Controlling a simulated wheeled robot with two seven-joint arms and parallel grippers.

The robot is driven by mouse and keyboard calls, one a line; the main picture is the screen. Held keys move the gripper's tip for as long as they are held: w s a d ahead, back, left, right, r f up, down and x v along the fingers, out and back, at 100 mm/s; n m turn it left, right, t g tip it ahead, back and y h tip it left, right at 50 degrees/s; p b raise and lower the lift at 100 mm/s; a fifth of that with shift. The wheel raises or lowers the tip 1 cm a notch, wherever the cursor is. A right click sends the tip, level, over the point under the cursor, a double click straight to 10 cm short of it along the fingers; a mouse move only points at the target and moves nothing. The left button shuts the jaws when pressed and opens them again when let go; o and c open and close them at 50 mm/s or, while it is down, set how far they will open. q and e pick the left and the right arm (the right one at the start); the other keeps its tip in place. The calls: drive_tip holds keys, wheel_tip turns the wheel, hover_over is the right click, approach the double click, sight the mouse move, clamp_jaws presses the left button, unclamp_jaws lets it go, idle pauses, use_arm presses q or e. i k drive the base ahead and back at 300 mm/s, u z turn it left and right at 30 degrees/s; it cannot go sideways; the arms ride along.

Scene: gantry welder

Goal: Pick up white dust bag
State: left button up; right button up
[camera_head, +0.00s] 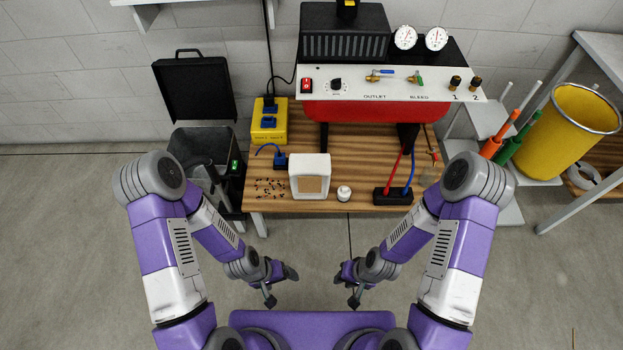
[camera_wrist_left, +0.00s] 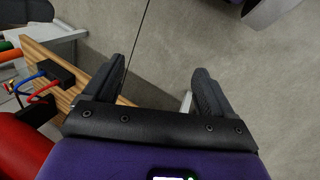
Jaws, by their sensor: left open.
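I see nothing that clearly looks like a white dust bag. The nearest match is a white, box-like piece with a tan front (camera_head: 310,176), standing near the front edge of the wooden table (camera_head: 270,203). My left gripper (camera_head: 281,286) is open and empty over the floor in front of the table, well apart from the white piece. My right gripper (camera_head: 346,289) is also open and empty, to the right of the left one at similar height.
A small white jar (camera_head: 344,193), dark loose bits (camera_head: 269,187), a yellow socket box (camera_head: 269,121) and a black block with red and blue leads (camera_head: 393,196) are on the table. A red compressor (camera_head: 370,110) stands behind. An open black bin (camera_head: 203,150) is left; a yellow barrel (camera_head: 565,135) right.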

sight(310, 174)
drive_tip(key=k, duration=0.5)
drive_tip(key=z, duration=1.7)
drive_tip(key=i, duration=1.25)
drive_tip(key=u, duration=1.85)
drive_tip(key=i, duration=0.5)
